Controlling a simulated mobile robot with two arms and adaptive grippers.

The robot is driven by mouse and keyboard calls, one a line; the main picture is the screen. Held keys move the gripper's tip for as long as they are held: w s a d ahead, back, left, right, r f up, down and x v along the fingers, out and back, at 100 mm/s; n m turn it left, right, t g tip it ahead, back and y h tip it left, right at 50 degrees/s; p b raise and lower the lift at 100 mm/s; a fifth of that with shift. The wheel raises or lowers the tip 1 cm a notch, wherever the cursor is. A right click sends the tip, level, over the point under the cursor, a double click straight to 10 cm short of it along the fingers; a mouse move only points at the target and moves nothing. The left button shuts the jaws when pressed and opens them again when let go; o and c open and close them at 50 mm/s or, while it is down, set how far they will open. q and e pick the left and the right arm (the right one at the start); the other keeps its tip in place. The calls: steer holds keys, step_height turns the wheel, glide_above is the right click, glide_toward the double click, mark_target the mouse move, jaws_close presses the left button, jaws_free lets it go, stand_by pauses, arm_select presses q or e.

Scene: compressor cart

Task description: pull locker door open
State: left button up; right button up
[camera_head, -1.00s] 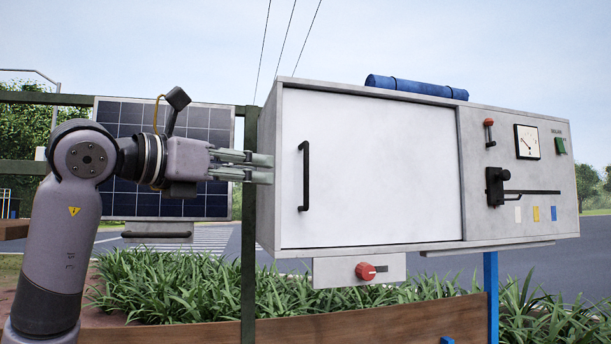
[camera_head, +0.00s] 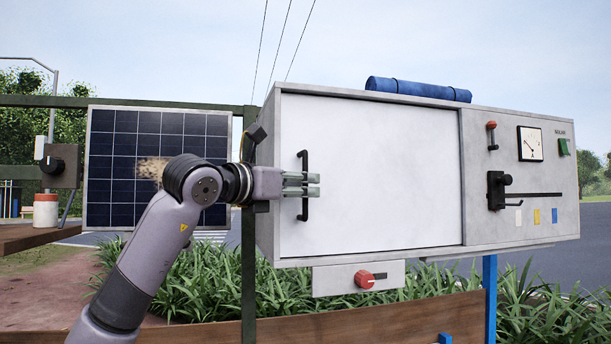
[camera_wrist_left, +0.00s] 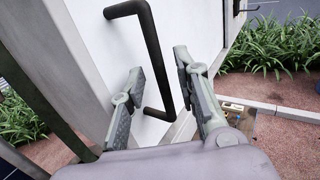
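The locker door (camera_head: 385,165) is a flat white panel in the grey cabinet, and it looks closed. Its black upright bar handle (camera_head: 304,210) is near the door's left edge. My left gripper (camera_head: 312,184) is at the handle's mid-height, with its fingers overlapping the handle in the head view. In the left wrist view, the fingers (camera_wrist_left: 160,92) are spread apart and the handle's bar (camera_wrist_left: 155,50) runs between them, with gaps on both sides. Whether a finger touches the handle or door cannot be told. My right gripper is in no view.
Right of the door is a control panel with a gauge (camera_head: 530,144), red-knobbed lever (camera_head: 491,134) and black lever (camera_head: 497,187). A red knob (camera_head: 364,279) sits below the door. A blue roll (camera_head: 417,90) lies on top. A solar panel (camera_head: 125,160) stands at left.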

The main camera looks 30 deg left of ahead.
arm_select(q)
steer(key=shift+w+d, duration=0.1)
steer(key=shift+w, duration=0.75)
jaws_close()
stand_by(0.3)
